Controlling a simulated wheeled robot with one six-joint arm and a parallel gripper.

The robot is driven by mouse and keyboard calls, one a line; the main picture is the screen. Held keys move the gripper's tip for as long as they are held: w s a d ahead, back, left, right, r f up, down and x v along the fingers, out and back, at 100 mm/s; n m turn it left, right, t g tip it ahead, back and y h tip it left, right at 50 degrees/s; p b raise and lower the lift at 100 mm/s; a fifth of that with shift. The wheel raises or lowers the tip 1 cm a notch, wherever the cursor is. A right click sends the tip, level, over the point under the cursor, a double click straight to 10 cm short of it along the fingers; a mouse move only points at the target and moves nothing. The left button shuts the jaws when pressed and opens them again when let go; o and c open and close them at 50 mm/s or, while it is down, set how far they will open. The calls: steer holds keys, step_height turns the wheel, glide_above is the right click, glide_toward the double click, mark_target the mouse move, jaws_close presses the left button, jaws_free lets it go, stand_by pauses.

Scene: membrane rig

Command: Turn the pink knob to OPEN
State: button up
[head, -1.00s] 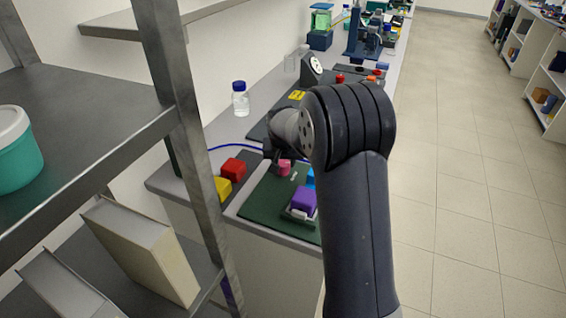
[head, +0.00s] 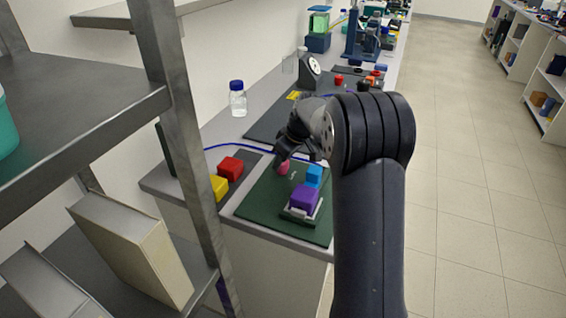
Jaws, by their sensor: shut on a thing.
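The pink knob (head: 284,169) stands on the dark green board (head: 262,202) on the bench. My gripper (head: 282,160) comes down on the knob from above and is shut on it; the fingers are small and partly hidden by my own wrist. The lower part of the knob shows below the fingers. A small pale mark shows on the board beside the knob, but I cannot read it or tell which way the knob points.
A purple block (head: 304,199) in a pale holder and a blue block (head: 314,175) stand close right of the knob. Red (head: 231,168) and yellow (head: 219,187) blocks sit left. A blue-capped bottle (head: 237,100) stands behind. A metal shelf post (head: 185,140) rises at left.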

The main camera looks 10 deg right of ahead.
steer(key=shift+n+g+y, duration=0.3)
steer(key=shift+n, duration=0.9)
steer(key=shift+b, duration=0.3)
steer(key=o, duration=1)
steer(key=v, duration=1)
steer(key=shift+d+r, duration=0.2)
steer(key=shift+r, duration=0.2)
steer(key=shift+f, duration=0.1)
